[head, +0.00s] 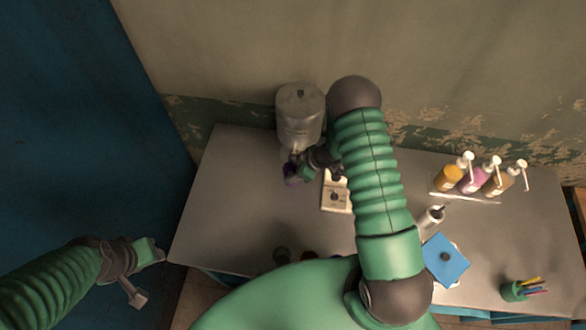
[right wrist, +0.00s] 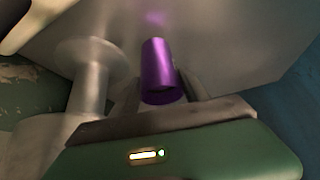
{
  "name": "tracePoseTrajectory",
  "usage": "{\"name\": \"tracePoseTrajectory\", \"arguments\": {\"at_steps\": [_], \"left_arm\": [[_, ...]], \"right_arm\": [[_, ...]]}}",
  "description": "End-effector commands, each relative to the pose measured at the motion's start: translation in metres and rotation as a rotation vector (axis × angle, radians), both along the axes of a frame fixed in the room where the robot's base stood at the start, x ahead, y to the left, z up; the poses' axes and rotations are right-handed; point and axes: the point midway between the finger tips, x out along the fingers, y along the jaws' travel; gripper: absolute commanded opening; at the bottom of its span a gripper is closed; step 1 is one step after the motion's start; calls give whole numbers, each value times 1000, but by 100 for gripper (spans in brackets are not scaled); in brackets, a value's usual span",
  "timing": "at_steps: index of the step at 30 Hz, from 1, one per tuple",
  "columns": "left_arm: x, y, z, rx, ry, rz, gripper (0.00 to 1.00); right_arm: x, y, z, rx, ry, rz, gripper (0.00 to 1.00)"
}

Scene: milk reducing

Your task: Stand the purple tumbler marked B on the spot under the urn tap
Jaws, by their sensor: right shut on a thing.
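The grey metal urn (head: 299,118) stands at the back of the table, near the wall. My right gripper (head: 296,171) is just in front of the urn's base and is shut on the purple tumbler (head: 290,173). The purple tumbler (right wrist: 158,70) shows clearly in the right wrist view, but no letter can be read on it. A grey flanged metal shape (right wrist: 90,75) is beside the tumbler there, apart from it in the picture. The tap and the spot under it cannot be made out in the head view. My left gripper (head: 157,251) is off the table's left edge; its jaw opening is unclear.
A pale box-like thing (head: 335,193) lies right of my right gripper. Several pump bottles (head: 472,180) stand on a tray at the back right. A blue square (head: 445,260), a white canister (head: 431,217) and a green pen cup (head: 514,291) are further right. The table's left part is clear.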

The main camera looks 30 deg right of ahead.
Motion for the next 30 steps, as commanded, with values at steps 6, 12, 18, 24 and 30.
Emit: {"name": "tracePoseTrajectory", "arguments": {"at_steps": [6,12,18,24,30], "left_arm": [[0,0,2,0,0,-1,42],[0,0,0,0,0,-1,42],[0,0,-4,0,0,-1,42],[0,0,-5,0,0,-1,42],[0,0,-5,0,0,-1,42]], "right_arm": [[1,0,-2,5,-3,1,12],[0,2,-5,3,-2,1,12],[0,4,-11,1,-3,3,12],[0,2,-13,2,-3,1,54],[0,1,-13,2,-3,1,75]]}}
